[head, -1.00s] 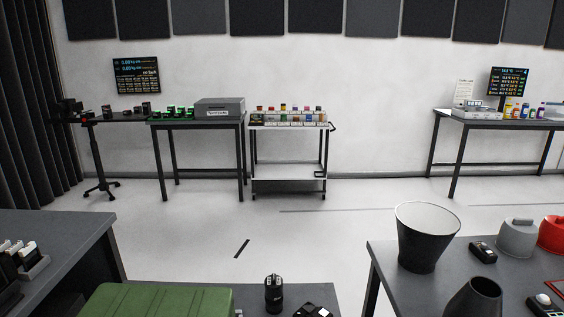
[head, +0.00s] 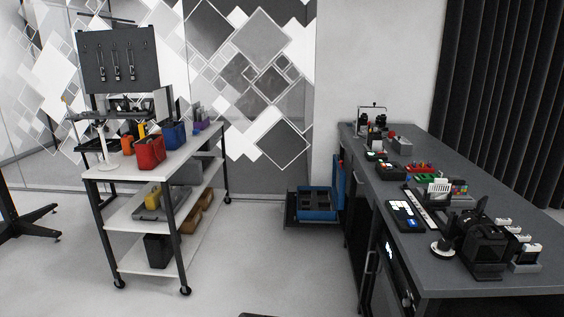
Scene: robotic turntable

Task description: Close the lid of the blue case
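The blue case (head: 317,214) is in the head view, low down beside the left side of the dark counter. It stands open, with dark compartments inside its blue body. Its blue lid (head: 339,185) stands upright at the right side of the case, close to the counter. The case rests on a dark low support whose details are hard to make out. Neither of my grippers shows in the head view.
A dark counter (head: 470,275) with devices on it runs along the right. A white wheeled shelf cart (head: 150,174) with coloured bins stands at the left. The floor (head: 262,255) between them is clear. Dark curtains (head: 500,85) hang at the far right.

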